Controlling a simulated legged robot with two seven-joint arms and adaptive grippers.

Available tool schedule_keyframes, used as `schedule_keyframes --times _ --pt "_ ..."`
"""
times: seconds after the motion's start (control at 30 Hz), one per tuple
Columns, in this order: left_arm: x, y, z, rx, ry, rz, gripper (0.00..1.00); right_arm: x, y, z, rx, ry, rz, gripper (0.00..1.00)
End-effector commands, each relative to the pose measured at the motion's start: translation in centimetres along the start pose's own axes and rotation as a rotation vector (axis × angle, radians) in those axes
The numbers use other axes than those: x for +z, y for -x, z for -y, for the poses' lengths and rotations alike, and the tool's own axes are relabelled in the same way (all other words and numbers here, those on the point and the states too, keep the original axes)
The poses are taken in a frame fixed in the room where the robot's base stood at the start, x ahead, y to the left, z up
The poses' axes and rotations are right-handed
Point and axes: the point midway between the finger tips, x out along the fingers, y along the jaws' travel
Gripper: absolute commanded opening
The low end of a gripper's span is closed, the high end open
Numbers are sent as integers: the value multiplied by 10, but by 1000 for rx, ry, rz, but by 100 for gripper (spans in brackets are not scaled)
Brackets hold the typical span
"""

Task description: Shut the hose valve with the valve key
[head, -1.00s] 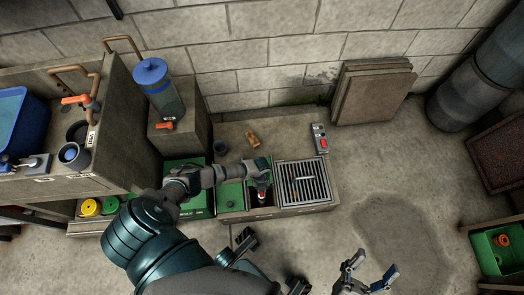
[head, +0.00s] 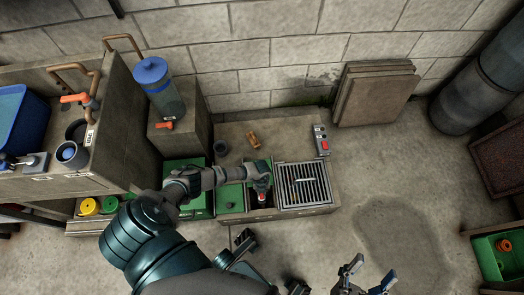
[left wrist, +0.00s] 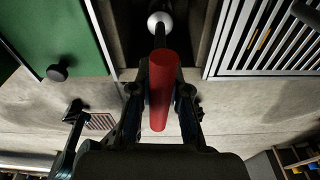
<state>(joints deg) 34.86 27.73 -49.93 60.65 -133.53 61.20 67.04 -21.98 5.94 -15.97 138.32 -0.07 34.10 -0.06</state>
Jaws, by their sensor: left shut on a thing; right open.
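My left gripper (head: 262,188) is over a narrow open pit slot between a green lid and a metal grate. It is shut on the red handle of the valve key (left wrist: 161,92), which sits between its fingers in the left wrist view. A dark shaft runs from the handle toward a pale round knob (left wrist: 160,22) in the slot. I cannot tell whether the key's end is seated on the valve. The hose valve itself is not clearly visible. My right gripper (head: 370,276) is open and empty above the floor at the bottom of the head view.
The green lid (head: 231,197) and the grate (head: 303,185) flank the slot. Behind are a dark cup (head: 220,149), a small tan item (head: 254,140) and a grey box with a red button (head: 322,142). A workbench stands at left. Floor at right is mostly clear.

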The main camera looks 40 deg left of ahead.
Motion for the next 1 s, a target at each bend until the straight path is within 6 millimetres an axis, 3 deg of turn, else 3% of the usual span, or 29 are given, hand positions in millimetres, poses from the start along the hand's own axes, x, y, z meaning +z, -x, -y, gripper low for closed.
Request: schedule_keyframes --times 1.0 --pt "1 -14 0 1 0 -1 0 8 7 -1 3 -2 12 70"
